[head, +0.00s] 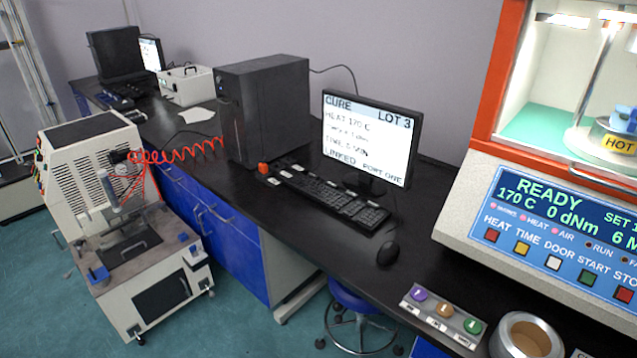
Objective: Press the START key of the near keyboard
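The near keyboard (330,198) is black and lies on the dark bench in front of a monitor (366,138) that reads "CURE LOT 3" and "HEAT 170 C". Small pale labels or keys (273,181) show at its left end, too small to read. I cannot make out which key is START. A small red object (263,168) stands beside that left end. A second keyboard (115,101) lies far back at the left. Neither of my grippers is in view.
A black mouse (388,253) lies right of the keyboard, and a black computer tower (264,108) stands behind its left end. At right, the rheometer (545,225) shows "READY" above its own buttons.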

